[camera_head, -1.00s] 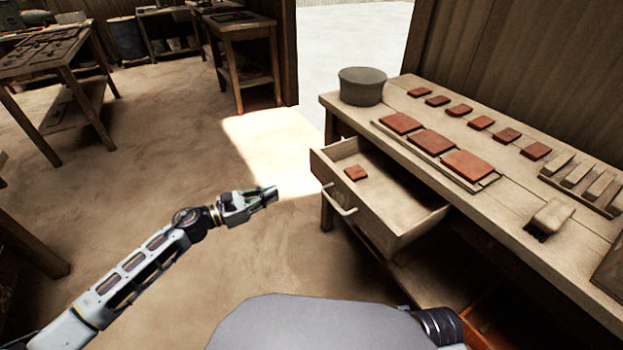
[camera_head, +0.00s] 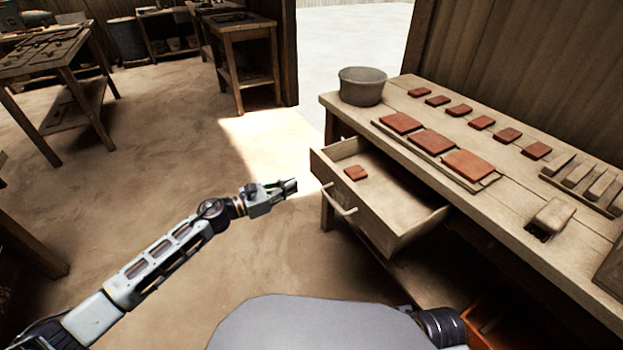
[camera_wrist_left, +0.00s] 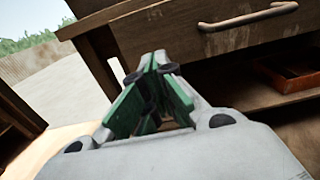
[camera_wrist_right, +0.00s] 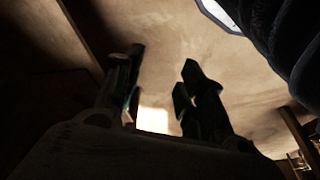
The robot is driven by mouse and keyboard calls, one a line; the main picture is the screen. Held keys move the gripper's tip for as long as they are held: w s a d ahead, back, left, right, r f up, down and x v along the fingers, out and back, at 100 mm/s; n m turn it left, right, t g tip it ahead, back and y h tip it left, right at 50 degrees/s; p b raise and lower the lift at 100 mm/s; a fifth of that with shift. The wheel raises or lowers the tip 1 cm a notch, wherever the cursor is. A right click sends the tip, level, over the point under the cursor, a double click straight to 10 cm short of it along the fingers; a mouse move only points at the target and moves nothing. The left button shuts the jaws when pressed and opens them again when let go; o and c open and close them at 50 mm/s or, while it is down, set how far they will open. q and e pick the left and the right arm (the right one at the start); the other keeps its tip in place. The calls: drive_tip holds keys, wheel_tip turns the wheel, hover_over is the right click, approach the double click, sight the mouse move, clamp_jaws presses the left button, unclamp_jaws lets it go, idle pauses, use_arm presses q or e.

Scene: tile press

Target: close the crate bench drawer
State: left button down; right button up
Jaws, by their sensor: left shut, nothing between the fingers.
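The drawer (camera_head: 400,240) of the wooden bench (camera_head: 400,108) stands pulled out, with a small red tile (camera_head: 355,173) lying inside. Its front carries a pale bar handle (camera_head: 341,199). My left gripper (camera_head: 291,186) is shut and empty, in the air to the left of the drawer front and apart from it. In the left wrist view the shut green fingers (camera_wrist_left: 158,68) show below and left of the handle (camera_wrist_left: 250,17). My right gripper (camera_wrist_right: 158,85) shows only in its wrist view, with its fingers apart and nothing between them.
On the bench top are a grey bucket (camera_head: 362,86), several red tiles (camera_head: 468,164) and a wooden block (camera_head: 550,217). A reddish tray (camera_head: 490,318) is on the lower shelf. The floor left of the drawer is clear; other tables stand at the back left.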

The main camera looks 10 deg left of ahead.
sight(320, 175)
use_arm(q)
drive_tip(key=shift+x, duration=3.35)
drive_tip(key=shift+w+d+b, duration=0.3)
drive_tip(key=shift+d, duration=0.05)
use_arm(e)
drive_tip(key=shift+r, duration=0.6)
drive_tip(key=shift+a, duration=0.1)
drive_tip(key=shift+s+f, duration=0.1)
drive_tip(key=shift+f, duration=0.05)
